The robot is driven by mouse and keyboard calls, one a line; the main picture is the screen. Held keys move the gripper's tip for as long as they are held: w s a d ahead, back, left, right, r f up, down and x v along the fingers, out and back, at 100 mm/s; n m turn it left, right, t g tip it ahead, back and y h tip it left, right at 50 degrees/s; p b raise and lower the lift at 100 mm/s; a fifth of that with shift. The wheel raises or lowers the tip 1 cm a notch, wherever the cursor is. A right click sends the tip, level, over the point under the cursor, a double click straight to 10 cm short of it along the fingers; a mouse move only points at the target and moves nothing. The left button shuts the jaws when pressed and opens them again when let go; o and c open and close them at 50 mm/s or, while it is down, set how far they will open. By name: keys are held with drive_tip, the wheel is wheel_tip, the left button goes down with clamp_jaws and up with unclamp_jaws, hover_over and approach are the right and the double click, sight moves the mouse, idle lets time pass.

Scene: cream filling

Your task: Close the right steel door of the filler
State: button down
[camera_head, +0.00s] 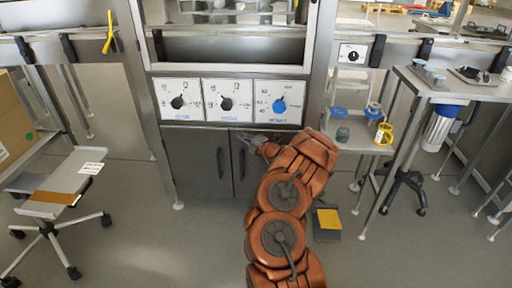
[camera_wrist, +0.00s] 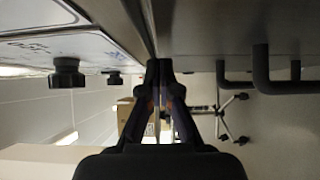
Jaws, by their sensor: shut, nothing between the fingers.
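The filler's right steel door (camera_head: 247,172) is a dark grey panel under the dial panels, with a black vertical handle (camera_head: 242,164) near its left edge. My arm hides its right part. It looks about level with the left door (camera_head: 199,163), but I cannot tell whether a small gap is left. My gripper (camera_head: 249,140) is at the top of the right door, just below the dials. In the wrist view my gripper (camera_wrist: 160,66) is shut and empty, its tips close to the filler's front. Black handles (camera_wrist: 262,70) stick out to the right of it. Contact with the door is unclear.
Dials (camera_head: 279,105) stick out just above my gripper; a black knob (camera_wrist: 67,73) shows in the wrist view. A side table (camera_head: 455,88) and a shelf with yellow and blue items (camera_head: 382,134) stand right. A wheeled stand (camera_head: 60,185) is left. Floor before the left door is clear.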

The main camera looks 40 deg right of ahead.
drive_tip(key=s+a+p, duration=0.1)
drive_tip(key=s+p, duration=0.1)
drive_tip(key=s, duration=1)
drive_tip(key=shift+s+a, duration=0.2)
drive_tip(key=shift+s, duration=0.15)
